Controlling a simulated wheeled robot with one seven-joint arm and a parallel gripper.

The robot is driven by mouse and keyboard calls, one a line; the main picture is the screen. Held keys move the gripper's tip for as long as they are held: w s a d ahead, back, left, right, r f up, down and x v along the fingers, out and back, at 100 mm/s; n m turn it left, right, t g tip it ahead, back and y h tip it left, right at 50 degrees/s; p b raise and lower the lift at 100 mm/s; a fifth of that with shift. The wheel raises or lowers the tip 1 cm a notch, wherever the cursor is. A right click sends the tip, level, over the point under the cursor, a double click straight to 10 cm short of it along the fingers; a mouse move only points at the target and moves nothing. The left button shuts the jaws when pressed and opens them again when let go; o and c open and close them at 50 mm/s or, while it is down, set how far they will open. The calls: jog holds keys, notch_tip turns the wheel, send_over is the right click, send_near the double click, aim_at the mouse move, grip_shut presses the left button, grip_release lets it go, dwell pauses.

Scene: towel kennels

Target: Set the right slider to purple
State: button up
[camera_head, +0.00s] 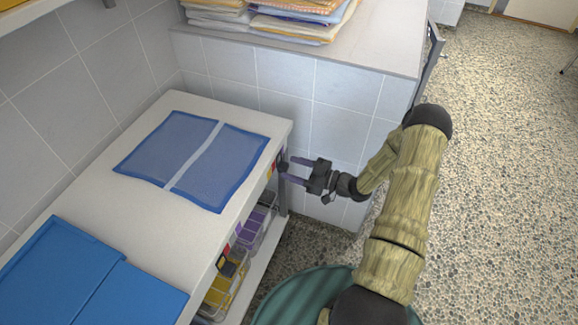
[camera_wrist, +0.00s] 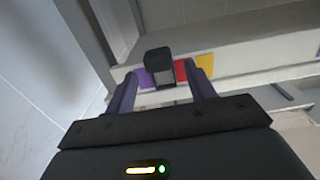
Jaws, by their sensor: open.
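The right slider is a black block on the front edge of the white table, near its far corner in the head view (camera_head: 283,164). In the wrist view the block (camera_wrist: 158,56) stands between my gripper's fingertips, with a gap on each side. A purple patch (camera_wrist: 144,78) shows to its left, a red patch (camera_wrist: 181,70) to its right, and a yellow patch (camera_wrist: 206,65) further right. The block hides the strip between purple and red. My gripper (camera_head: 287,170) is open at the table edge, its two purple-grey fingers pointing at the slider.
Blue mats (camera_head: 195,160) lie on the table (camera_head: 110,205). A tiled block (camera_head: 335,115) with folded towels (camera_head: 300,18) stands close behind my gripper. Open floor lies right.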

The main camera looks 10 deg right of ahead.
aim_at(283, 167)
jog(key=shift+x, duration=1.05)
grip_shut()
